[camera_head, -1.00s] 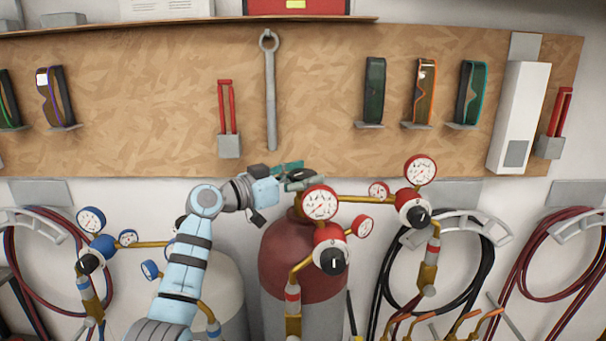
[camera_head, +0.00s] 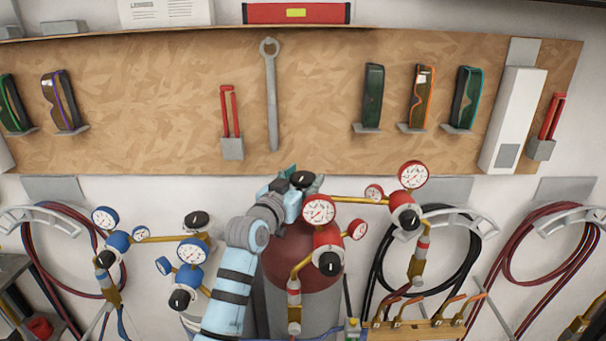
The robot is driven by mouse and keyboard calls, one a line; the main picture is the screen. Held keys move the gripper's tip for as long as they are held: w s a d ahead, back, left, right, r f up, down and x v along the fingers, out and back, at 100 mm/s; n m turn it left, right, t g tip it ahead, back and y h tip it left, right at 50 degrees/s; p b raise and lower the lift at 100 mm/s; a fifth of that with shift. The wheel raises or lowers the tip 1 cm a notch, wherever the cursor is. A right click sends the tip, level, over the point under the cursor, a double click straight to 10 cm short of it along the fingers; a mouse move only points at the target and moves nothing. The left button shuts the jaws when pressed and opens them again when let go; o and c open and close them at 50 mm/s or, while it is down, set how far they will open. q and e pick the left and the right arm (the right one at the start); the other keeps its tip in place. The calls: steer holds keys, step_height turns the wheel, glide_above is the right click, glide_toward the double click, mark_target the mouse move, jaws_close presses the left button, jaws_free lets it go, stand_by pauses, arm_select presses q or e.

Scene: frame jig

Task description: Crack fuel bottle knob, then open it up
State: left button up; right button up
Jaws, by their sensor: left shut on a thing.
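The fuel bottle (camera_head: 300,262) is a dark red cylinder with a grey lower body, standing below the pegboard. Its black knob (camera_head: 303,179) sits on top, partly covered by my gripper. My left gripper (camera_head: 297,185) is shut on the knob, its arm reaching up from the bottom centre. A red regulator (camera_head: 328,237) with a black adjusting knob and white-faced gauges (camera_head: 319,210) is fitted beside the bottle's neck. My right gripper is out of view.
A second red regulator (camera_head: 406,216) stands to the right on a brass pipe. Blue regulators (camera_head: 190,278) and another black valve knob (camera_head: 197,219) are left of my arm. Coiled hoses (camera_head: 62,252) hang on the wall. A wrench (camera_head: 271,95) hangs on the pegboard (camera_head: 170,110).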

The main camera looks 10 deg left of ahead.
mark_target(303, 176)
arm_select(q)
steer(key=o, duration=1.2)
step_height(303, 176, up, 10)
